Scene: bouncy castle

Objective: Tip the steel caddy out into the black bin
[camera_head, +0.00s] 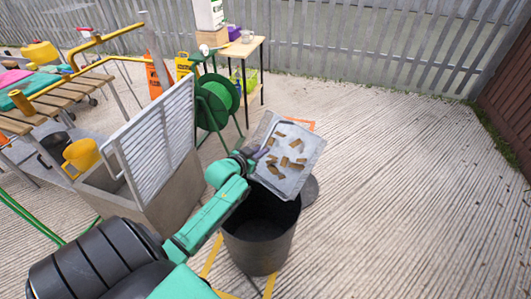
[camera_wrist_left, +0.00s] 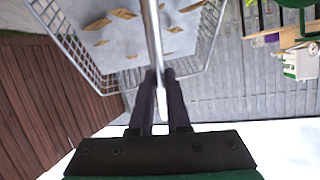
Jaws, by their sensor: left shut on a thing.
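The steel caddy (camera_head: 311,144) is held above the black bin (camera_head: 258,246), tilted so its inside faces me in the head view. Several brown pieces still lie on its grey floor. In the left wrist view the caddy (camera_wrist_left: 130,38) shows wire-mesh sides and a steel handle bar. My left gripper (camera_head: 258,154) is shut on that bar, which runs between its dark fingers in the left wrist view (camera_wrist_left: 161,88). The bin stands upright on the ground; its visible inside is dark, and the caddy hides part of its far rim. My right gripper is not in view.
A grey sink unit with a slatted panel (camera_head: 158,125) stands close left of my arm. A green hose reel (camera_head: 217,101) and a small table (camera_head: 243,47) stand behind. The concrete to the right (camera_head: 410,190) is clear up to the fence.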

